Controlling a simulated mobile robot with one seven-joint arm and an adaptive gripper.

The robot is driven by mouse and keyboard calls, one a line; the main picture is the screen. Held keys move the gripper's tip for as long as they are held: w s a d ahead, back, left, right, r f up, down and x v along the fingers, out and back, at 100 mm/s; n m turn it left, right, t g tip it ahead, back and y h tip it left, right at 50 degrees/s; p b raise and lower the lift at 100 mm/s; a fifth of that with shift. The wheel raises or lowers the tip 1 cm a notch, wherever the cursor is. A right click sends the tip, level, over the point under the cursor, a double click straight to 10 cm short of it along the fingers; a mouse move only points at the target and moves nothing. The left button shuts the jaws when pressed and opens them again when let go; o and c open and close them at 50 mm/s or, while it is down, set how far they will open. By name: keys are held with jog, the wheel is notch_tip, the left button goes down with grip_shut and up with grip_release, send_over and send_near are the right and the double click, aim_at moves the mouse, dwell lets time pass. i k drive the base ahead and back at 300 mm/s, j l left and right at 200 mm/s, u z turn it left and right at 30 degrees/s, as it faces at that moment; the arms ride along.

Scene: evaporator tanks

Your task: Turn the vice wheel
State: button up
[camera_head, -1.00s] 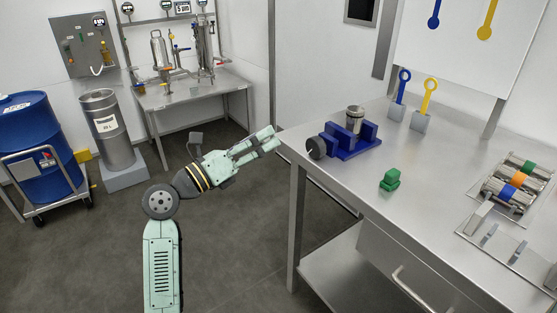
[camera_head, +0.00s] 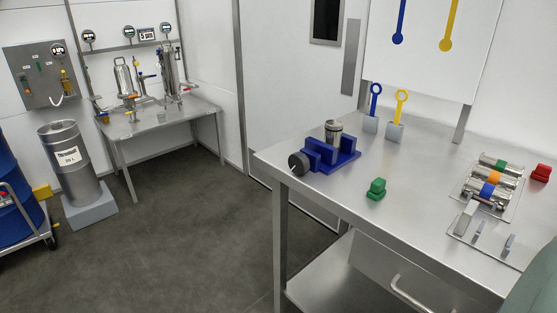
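The blue vice (camera_head: 332,152) sits on the steel table near its far left corner. Its dark round wheel (camera_head: 299,163) faces left, close to the table's left edge. A metal cylinder (camera_head: 333,131) stands upright at the vice's jaws; whether it is clamped I cannot tell. My gripper is out of view. A pale green rounded shape at the bottom right corner may be part of my arm.
The steel table (camera_head: 420,180) holds a green block (camera_head: 376,189), blue (camera_head: 374,106) and yellow (camera_head: 398,115) tools in grey holders, several banded cylinders (camera_head: 490,180) and a red block (camera_head: 541,173). The floor (camera_head: 190,230) left of the table is clear.

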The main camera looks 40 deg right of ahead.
aim_at(298, 164)
jog(key=i+j+z, duration=0.15)
jog(key=j, duration=0.15)
jog(key=i+j+z, duration=0.15)
jog(key=j, duration=0.15)
jog(key=i+j+z, duration=0.15)
jog(key=j, duration=0.15)
jog(key=z, duration=1.75)
jog(key=k+l, duration=0.05)
jog(key=l, duration=0.05)
